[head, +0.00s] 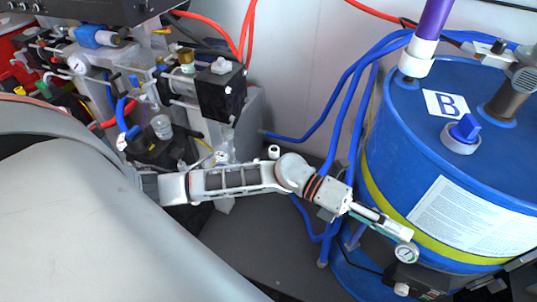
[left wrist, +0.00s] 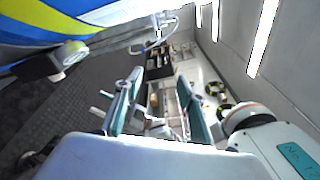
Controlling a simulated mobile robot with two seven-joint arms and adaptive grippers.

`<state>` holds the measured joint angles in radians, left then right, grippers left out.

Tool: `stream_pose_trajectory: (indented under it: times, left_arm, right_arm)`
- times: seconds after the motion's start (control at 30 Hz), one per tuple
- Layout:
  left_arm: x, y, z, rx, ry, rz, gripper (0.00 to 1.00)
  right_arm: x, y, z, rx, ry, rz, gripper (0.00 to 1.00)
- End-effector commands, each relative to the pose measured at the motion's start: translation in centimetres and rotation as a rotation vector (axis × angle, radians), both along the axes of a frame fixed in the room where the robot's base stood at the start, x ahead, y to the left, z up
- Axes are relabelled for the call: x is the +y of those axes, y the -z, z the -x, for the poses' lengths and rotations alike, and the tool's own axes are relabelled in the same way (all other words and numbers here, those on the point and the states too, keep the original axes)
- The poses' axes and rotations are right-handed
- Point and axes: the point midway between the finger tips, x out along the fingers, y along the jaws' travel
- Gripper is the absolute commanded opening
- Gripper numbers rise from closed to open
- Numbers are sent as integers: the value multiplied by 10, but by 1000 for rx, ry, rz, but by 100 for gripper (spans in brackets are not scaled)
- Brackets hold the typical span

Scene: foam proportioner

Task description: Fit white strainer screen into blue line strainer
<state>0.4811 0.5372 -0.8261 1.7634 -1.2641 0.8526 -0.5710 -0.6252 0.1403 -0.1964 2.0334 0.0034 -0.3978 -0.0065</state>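My left gripper (head: 390,224) reaches across the middle of the head view to the front of the blue drum. In the left wrist view its two fingers stand apart (left wrist: 160,80), with no object visible between them. A blue fitting with a white end (head: 92,37) sits on the machine at the upper left of the head view; I cannot tell whether it is the blue line strainer. I cannot make out the white strainer screen in either view. My right gripper is not in view.
The large blue drum marked B (head: 400,150) stands at the right. A round gauge (head: 406,253) is close by the left fingertips in the head view. Blue hoses (head: 340,105) run behind my arm. The machine's black block (head: 221,92) and fittings crowd the upper left.

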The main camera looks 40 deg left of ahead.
Motion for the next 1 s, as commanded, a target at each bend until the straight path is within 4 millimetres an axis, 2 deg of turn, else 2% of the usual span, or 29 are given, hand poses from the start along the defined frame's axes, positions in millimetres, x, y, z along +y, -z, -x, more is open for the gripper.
stream_pose_trajectory:
  times: [0.1, 0.17, 0.23, 0.37, 0.47, 0.57, 0.6, 0.7, 0.83, 0.9, 1.0]
  left_arm:
    - [0, -14, -8, 239, -188, 211, 40]
    - [10, -15, -17, 364, -288, 305, 40]
    - [26, -8, -28, 518, -411, 406, 40]
    - [71, 27, -39, 818, -646, 571, 40]
    - [112, 71, -33, 1058, -835, 680, 40]
    - [154, 125, -10, 1296, -1025, 771, 40]
    - [169, 146, 3, 1385, -1097, 802, 40]
    - [201, 192, 42, 1579, -1257, 861, 40]
    - [226, 231, 86, 1749, -1400, 906, 40]
    - [233, 242, 101, 1801, -1443, 920, 40]
    - [237, 248, 110, 1833, -1470, 928, 40]
  right_arm:
    - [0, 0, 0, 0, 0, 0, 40]
    - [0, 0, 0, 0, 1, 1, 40]
    - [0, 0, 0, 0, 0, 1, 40]
    - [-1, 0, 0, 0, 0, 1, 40]
    - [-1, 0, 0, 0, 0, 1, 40]
    - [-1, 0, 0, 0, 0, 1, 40]
    - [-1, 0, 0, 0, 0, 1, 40]
    - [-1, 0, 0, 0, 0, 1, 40]
    - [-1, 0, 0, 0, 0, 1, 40]
    - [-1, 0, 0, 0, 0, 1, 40]
    - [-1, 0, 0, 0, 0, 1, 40]
